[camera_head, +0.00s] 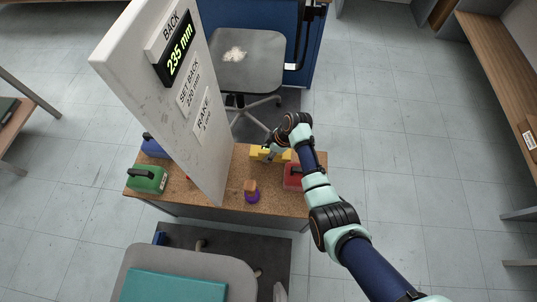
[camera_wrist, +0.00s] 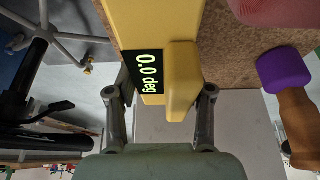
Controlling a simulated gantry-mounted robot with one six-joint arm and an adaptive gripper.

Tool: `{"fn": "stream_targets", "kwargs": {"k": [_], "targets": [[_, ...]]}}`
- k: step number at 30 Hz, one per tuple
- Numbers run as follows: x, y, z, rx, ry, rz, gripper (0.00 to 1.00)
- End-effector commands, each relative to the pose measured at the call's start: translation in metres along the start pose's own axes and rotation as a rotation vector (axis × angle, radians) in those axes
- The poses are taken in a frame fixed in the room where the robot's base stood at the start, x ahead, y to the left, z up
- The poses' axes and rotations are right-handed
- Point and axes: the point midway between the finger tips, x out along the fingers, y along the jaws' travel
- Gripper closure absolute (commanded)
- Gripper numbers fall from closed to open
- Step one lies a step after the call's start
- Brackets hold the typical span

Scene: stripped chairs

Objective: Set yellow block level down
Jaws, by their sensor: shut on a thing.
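The yellow block (camera_head: 270,153) is at the back right of the cork-topped bench (camera_head: 220,182). In the wrist view the yellow block (camera_wrist: 155,28) has a dark display reading 0.0 deg. My gripper (camera_head: 272,150) is over it at the bench's back edge. In the wrist view my gripper (camera_wrist: 160,105) has a finger on each side of the block's raised yellow handle and is shut on it. I cannot tell whether the block's underside touches the bench.
A red block (camera_head: 292,177) is close to my arm. A purple-and-wood tool (camera_head: 251,190) stands in front. A tall white board (camera_head: 175,100) reading 235 mm splits the bench; green (camera_head: 147,178) and blue (camera_head: 152,146) blocks are left. A grey seat (camera_head: 247,60) is behind.

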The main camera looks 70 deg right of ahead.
Motion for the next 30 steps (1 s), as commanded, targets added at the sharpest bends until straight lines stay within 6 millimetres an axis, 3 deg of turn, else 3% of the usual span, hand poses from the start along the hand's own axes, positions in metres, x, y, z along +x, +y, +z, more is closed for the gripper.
{"fn": "stream_targets", "kwargs": {"k": [1, 3, 14, 15, 18, 27, 30], "targets": [[0.016, 0.000, 0.007, 0.000, 0.000, -0.002, 0.92], [0.022, 0.000, 0.009, 0.000, 0.000, 0.000, 0.92], [0.025, 0.000, 0.010, 0.000, 0.000, 0.000, 0.92], [0.023, 0.000, 0.010, 0.001, 0.000, -0.001, 0.42], [0.023, 0.000, 0.010, 0.001, 0.000, -0.001, 0.25], [0.022, 0.000, 0.009, 0.001, 0.000, -0.001, 0.23], [0.013, 0.000, 0.007, 0.001, 0.000, 0.001, 0.23]]}}
